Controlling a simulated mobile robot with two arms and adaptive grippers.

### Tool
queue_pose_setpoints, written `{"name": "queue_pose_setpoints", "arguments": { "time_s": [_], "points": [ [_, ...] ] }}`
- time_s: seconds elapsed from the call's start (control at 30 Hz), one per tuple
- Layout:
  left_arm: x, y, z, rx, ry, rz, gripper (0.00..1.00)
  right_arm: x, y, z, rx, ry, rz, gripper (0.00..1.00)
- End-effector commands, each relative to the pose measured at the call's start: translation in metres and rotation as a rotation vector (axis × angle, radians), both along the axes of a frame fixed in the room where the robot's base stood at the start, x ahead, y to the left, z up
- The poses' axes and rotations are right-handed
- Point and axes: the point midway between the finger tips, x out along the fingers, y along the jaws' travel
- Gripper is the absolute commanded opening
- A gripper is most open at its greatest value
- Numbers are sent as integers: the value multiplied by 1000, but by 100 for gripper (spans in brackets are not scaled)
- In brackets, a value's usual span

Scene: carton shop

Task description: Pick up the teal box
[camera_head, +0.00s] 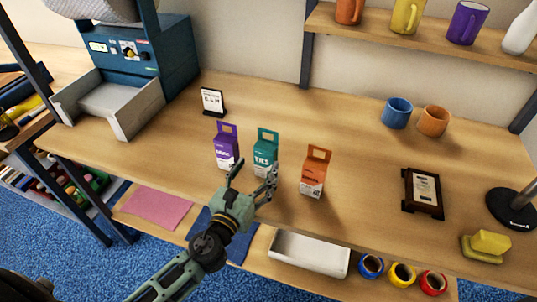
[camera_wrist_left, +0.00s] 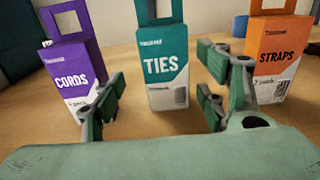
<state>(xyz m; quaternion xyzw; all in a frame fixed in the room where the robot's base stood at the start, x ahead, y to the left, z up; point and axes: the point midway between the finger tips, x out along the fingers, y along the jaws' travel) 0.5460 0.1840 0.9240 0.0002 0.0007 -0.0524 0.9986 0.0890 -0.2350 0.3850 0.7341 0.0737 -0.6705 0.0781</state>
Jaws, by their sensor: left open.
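The teal box (camera_head: 264,152), a small carton with a hang tab, stands upright on the wooden table between a purple box (camera_head: 227,146) and an orange box (camera_head: 314,172). In the left wrist view the teal box (camera_wrist_left: 163,66) reads "TIES" and stands beyond the jaws, between the two fingers in the picture. My left gripper (camera_head: 254,179) is open and empty, just in front of the teal box. The same gripper shows in the left wrist view (camera_wrist_left: 159,98). Contact with the box cannot be told. My right gripper is not in view.
The purple box (camera_wrist_left: 75,62) and orange box (camera_wrist_left: 275,57) stand close on either side. A small sign (camera_head: 213,102) is behind left, a plaque (camera_head: 423,193) to the right. Blue (camera_head: 396,113) and orange (camera_head: 433,121) mugs stand at the back. The table between is clear.

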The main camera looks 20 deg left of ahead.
Motion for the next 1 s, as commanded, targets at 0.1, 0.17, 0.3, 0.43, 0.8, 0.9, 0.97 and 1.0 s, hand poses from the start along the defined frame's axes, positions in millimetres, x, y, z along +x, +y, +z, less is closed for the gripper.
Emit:
{"name": "queue_pose_setpoints", "arguments": {
  "time_s": [0.1,0.17,0.3,0.43,0.8,0.9,0.97,1.0],
  "points": [
    [14,-3,1,-1,-1,0,67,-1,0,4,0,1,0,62],
    [21,-6,1,-2,-2,0,67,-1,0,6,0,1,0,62],
    [43,-12,-1,-2,-1,1,67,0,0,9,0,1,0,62],
    [56,-13,-2,0,-1,0,67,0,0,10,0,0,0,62],
    [59,-13,-3,-1,0,0,59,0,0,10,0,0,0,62],
    [59,-13,-3,0,0,0,51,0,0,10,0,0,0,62],
    [59,-13,-3,0,0,0,45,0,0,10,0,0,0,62],
    [59,-13,-3,0,0,0,42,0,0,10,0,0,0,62]
  ]
}}
